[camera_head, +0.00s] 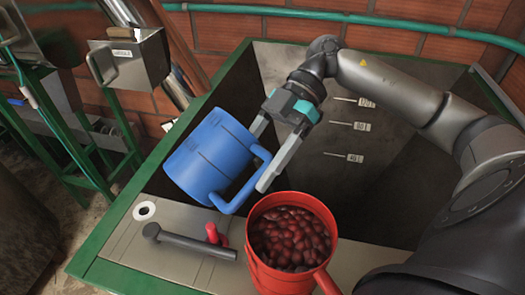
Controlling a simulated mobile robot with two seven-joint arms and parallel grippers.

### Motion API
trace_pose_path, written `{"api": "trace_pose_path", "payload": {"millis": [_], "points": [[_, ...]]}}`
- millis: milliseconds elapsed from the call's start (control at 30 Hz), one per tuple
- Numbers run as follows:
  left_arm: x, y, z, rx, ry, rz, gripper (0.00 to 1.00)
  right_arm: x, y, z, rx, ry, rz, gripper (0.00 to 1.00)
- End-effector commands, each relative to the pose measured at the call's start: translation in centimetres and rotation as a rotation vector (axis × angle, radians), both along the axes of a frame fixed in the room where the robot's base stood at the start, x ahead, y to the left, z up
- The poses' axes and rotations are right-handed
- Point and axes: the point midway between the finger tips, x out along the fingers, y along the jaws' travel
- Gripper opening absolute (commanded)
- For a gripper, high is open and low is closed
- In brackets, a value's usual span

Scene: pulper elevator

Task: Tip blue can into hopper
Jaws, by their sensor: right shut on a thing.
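The blue can (212,158) is tilted in the air over the near left part of the hopper (385,165). My right gripper (263,160) comes in from the right and is shut on the blue can at its handle side. The can's handle (243,185) points toward the lower right. The can's inside is turned away, so I cannot see its contents. The hopper is a large grey bin with a green rim. My left gripper is not in view.
A red can (290,240) full of dark red cherries stands at the hopper's near edge, close below my right gripper. A grey lever (190,242) and a red tap (214,234) lie on the ledge. A metal box (130,60) on green framing stands at the left.

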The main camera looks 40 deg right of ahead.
Motion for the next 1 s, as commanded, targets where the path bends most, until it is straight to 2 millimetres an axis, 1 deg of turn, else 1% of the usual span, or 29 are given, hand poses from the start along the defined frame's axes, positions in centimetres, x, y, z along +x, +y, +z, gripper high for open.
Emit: {"api": "trace_pose_path", "payload": {"millis": [33,200,567,800,833,1000], "points": [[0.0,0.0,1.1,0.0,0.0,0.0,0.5,0.0,0.4,1.0,-0.049,-0.015,0.006,0.0],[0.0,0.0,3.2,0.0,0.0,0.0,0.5,-0.1,1.1,2.1,-0.218,-0.041,0.004,0.0],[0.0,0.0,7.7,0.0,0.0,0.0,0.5,-0.2,1.4,2.1,-0.46,-0.069,0.004,0.0],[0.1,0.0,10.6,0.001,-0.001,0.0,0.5,-0.2,1.8,2.3,-0.664,-0.103,0.003,0.0],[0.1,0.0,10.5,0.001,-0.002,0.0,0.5,-0.2,1.7,1.8,-0.694,-0.104,0.004,0.0],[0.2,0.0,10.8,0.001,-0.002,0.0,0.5,-0.1,1.4,0.7,-0.864,-0.129,0.005,0.0]]}}
